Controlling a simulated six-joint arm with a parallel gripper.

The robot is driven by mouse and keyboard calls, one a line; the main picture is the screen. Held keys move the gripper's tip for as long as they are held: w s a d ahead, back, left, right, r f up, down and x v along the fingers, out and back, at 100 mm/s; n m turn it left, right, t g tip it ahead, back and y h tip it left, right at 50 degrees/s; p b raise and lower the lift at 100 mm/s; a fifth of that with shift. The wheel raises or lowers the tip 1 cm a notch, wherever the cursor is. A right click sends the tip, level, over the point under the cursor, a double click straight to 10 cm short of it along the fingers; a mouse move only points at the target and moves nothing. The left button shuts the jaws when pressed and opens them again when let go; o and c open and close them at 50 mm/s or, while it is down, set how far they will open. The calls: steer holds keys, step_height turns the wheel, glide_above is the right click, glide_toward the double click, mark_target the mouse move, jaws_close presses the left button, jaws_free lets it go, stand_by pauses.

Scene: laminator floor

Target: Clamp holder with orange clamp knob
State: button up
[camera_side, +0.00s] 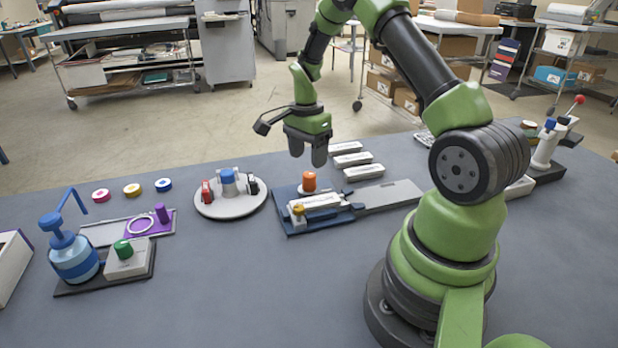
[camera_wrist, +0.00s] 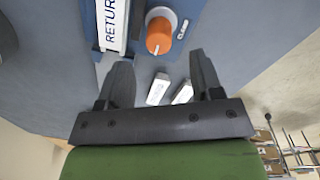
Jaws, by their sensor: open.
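The orange clamp knob (camera_side: 309,181) stands upright on the blue fixture (camera_side: 289,222), beside a white block-like holder (camera_side: 318,202) that lies in the fixture. In the wrist view the orange knob (camera_wrist: 159,36) has a white line on its top and sits on a pale base. The holder (camera_wrist: 113,22) beside it carries lettering that reads "RETUR", cut off by the frame edge. My gripper (camera_side: 308,160) is open and empty, pointing down above and behind the knob. In the wrist view its two fingers (camera_wrist: 162,85) are spread, with the knob ahead of them.
Several white labelled blocks (camera_side: 352,160) lie behind the fixture. A grey plate (camera_side: 392,194) extends right. A round white turntable (camera_side: 231,203) with small items stands left. A blue pump bottle (camera_side: 73,250) and a green-knobbed block (camera_side: 126,262) are farther left. The front table is clear.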

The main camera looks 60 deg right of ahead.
mark_target(309, 174)
step_height(309, 174, down, 6)
steer(key=shift+s+f, duration=0.15)
steer(key=shift+f, duration=0.1)
steer(key=shift+c, duration=0.4)
steer(key=c, duration=0.8)
steer(key=shift+c, duration=0.2)
